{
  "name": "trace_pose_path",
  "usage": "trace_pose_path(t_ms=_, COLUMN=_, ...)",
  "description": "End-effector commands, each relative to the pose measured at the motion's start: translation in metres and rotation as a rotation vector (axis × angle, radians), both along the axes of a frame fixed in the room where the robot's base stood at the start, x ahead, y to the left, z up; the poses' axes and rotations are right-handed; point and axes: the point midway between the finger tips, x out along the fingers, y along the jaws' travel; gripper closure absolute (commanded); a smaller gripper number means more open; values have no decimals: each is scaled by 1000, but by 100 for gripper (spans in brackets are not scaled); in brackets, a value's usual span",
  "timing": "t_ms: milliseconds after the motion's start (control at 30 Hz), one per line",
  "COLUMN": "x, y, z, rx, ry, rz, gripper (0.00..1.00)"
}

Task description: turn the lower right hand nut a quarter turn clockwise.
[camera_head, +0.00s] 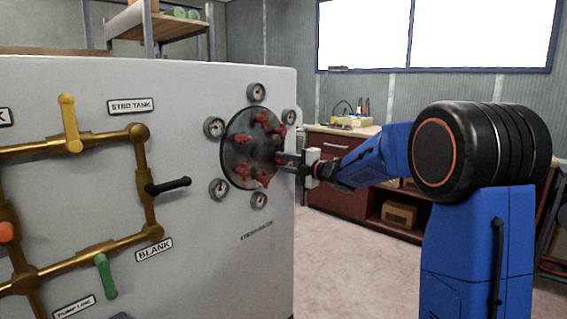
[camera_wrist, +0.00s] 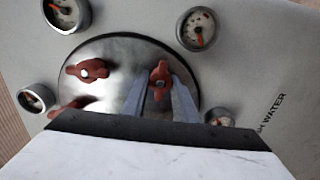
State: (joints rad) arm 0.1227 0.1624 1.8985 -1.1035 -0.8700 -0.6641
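A round dark metal plate (camera_head: 240,155) on the grey panel carries several red wing nuts, such as the upper one (camera_head: 261,118) and a lower one (camera_head: 262,179). My gripper (camera_head: 279,158) reaches in from the right to the plate's right-hand edge. In the wrist view, its two fingers stand apart on either side of a red nut (camera_wrist: 160,73), with small gaps at the sides. I cannot tell whether a finger touches it. This nut lies towards the plate's lower right.
Several round gauges ring the plate, including one at upper left (camera_head: 214,127) and one at lower right (camera_head: 258,200). Brass pipes with coloured handles, including a black lever (camera_head: 168,186), stick out on the left. A bench (camera_head: 335,195) stands behind; the floor (camera_head: 350,265) before it is clear.

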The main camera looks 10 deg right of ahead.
Motion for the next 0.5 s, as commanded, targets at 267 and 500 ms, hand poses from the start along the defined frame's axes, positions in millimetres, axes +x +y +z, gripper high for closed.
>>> trace_pose_path(t_ms=267, x=0, y=0, z=-1, rx=14, ry=11, rz=0, gripper=96)
trace_pose_path(t_ms=500, x=0, y=0, z=0, rx=96, ry=71, rz=0, gripper=96)
